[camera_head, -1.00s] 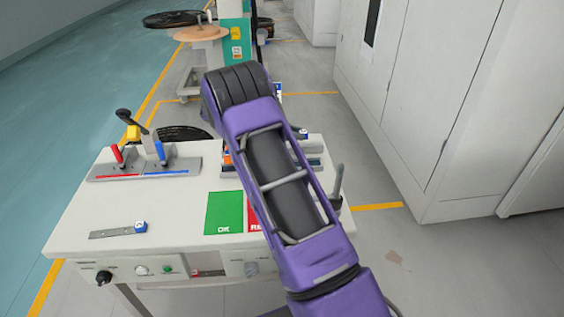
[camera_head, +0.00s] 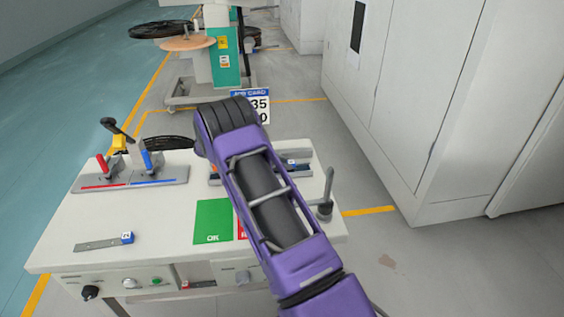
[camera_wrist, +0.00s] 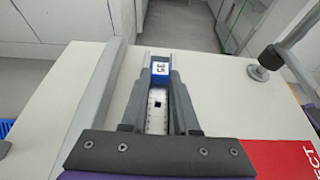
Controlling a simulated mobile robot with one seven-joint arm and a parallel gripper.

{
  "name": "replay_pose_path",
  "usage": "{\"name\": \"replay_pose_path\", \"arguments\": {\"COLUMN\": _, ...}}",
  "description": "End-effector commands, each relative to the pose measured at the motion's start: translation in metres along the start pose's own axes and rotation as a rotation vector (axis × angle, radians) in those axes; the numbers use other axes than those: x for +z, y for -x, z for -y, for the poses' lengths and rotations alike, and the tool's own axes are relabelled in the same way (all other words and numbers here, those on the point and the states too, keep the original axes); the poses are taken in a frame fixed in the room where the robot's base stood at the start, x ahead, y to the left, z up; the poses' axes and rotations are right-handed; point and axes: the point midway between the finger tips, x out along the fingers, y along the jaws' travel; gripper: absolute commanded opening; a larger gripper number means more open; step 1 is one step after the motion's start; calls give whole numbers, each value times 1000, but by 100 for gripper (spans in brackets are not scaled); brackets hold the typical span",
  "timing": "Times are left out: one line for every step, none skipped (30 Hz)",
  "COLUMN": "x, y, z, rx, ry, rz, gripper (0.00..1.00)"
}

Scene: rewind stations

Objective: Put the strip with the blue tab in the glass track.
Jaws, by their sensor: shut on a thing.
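A strip (camera_wrist: 155,108), pale with a small dark square hole and a blue tab (camera_wrist: 160,69), is between the fingers of my gripper (camera_wrist: 160,85) in the wrist view. The gripper is shut on it, with the tab toward the far end. In the head view my arm hides the gripper; a small blue piece (camera_head: 292,162) shows beyond it at the bench's back right. A second, grey strip (camera_head: 98,244) with a blue tab (camera_head: 127,238) lies on the front left of the bench. I cannot clearly make out the glass track.
A long grey bar (camera_wrist: 96,95) runs left of my gripper. A lever post (camera_head: 325,208) stands at the bench's right edge. A green OK card (camera_head: 213,221) and a partly hidden red card (camera_head: 242,228) lie in the middle. A grey fixture (camera_head: 130,178) with red and blue levers stands at left.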

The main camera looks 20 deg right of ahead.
Motion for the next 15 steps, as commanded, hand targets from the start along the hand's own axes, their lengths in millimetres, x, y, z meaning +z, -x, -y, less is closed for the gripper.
{"name": "replay_pose_path", "arguments": {"x": -2, "y": -1, "z": 0, "rx": 0, "ry": 0, "rz": 0, "gripper": 0}}
{"name": "replay_pose_path", "arguments": {"x": -3, "y": -1, "z": 0, "rx": 0, "ry": 0, "rz": 0, "gripper": 0}}
{"name": "replay_pose_path", "arguments": {"x": -4, "y": -2, "z": 0, "rx": 1, "ry": 0, "rz": 1, "gripper": 0}}
{"name": "replay_pose_path", "arguments": {"x": -5, "y": -2, "z": 0, "rx": 1, "ry": 0, "rz": 1, "gripper": 0}}
{"name": "replay_pose_path", "arguments": {"x": -6, "y": -2, "z": 0, "rx": 1, "ry": 0, "rz": 1, "gripper": 0}}
{"name": "replay_pose_path", "arguments": {"x": -7, "y": -3, "z": 0, "rx": 1, "ry": 0, "rz": 1, "gripper": 0}}
{"name": "replay_pose_path", "arguments": {"x": -8, "y": -3, "z": 0, "rx": 1, "ry": 0, "rz": 1, "gripper": 0}}
{"name": "replay_pose_path", "arguments": {"x": -8, "y": -3, "z": 0, "rx": 1, "ry": 0, "rz": 1, "gripper": 0}}
{"name": "replay_pose_path", "arguments": {"x": -7, "y": -3, "z": 0, "rx": 1, "ry": -1, "rz": 1, "gripper": 0}}
{"name": "replay_pose_path", "arguments": {"x": -7, "y": -3, "z": 0, "rx": 0, "ry": 0, "rz": 1, "gripper": 0}}
{"name": "replay_pose_path", "arguments": {"x": -7, "y": -3, "z": 0, "rx": 0, "ry": 0, "rz": 0, "gripper": 32}}
{"name": "replay_pose_path", "arguments": {"x": -7, "y": -3, "z": 0, "rx": 0, "ry": 0, "rz": 0, "gripper": 39}}
{"name": "replay_pose_path", "arguments": {"x": -7, "y": -3, "z": 0, "rx": 0, "ry": 0, "rz": 0, "gripper": 45}}
{"name": "replay_pose_path", "arguments": {"x": -7, "y": -3, "z": 0, "rx": 0, "ry": 0, "rz": 0, "gripper": 50}}
{"name": "replay_pose_path", "arguments": {"x": -7, "y": -3, "z": 0, "rx": 0, "ry": 0, "rz": 0, "gripper": 57}}
